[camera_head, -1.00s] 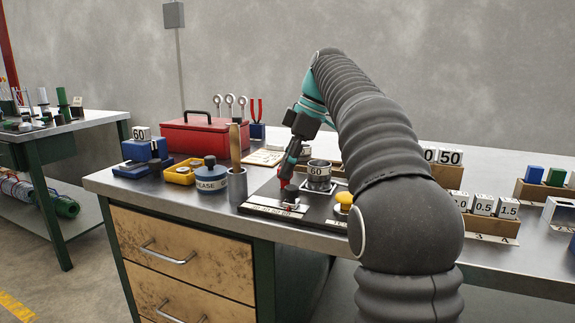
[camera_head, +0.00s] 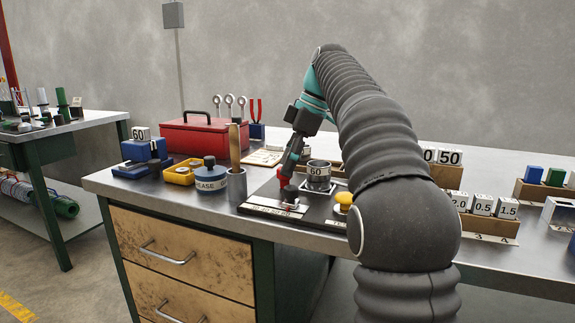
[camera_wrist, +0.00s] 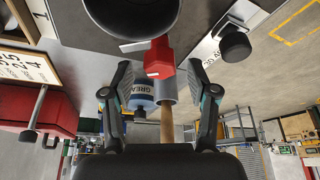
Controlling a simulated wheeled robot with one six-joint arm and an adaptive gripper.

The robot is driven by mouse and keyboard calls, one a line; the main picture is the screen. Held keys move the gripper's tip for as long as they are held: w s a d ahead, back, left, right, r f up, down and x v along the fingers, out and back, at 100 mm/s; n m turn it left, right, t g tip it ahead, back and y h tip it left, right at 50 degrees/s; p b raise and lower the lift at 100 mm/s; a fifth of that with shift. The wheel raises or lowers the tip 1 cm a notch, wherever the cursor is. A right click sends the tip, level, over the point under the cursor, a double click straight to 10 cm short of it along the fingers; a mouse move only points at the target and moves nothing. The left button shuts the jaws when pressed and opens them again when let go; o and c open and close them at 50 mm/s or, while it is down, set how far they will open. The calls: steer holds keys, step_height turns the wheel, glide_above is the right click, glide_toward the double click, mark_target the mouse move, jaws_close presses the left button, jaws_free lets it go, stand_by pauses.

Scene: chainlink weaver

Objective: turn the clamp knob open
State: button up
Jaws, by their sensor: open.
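A red knob (camera_head: 283,179), which looks like the clamp knob, is on the dark board beside the grey cylinder marked 60 (camera_head: 319,174). In the wrist view the red knob (camera_wrist: 159,60) has flat facets and shows between and just beyond my fingertips. My gripper (camera_head: 287,172) reaches down to it from above and partly hides it in the head view. In the wrist view my gripper (camera_wrist: 162,82) is open, with one finger on each side of the knob. I see clear gaps; contact cannot be told.
A black knob (camera_head: 290,193) on a light plate stands close in front. A yellow button (camera_head: 344,200) is to the right. A grease can (camera_head: 209,175) and a cup with a wooden handle (camera_head: 237,184) stand left. A red toolbox (camera_head: 200,136) is behind.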

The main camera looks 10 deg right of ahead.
steer(key=shift+v, duration=1.1)
steer(key=s+d, duration=0.1)
steer(key=d, duration=0.7)
steer(key=s+d, duration=0.1)
steer(key=d, duration=0.2)
steer(key=shift+s+d, duration=0.3)
steer(key=shift+d, duration=0.1)
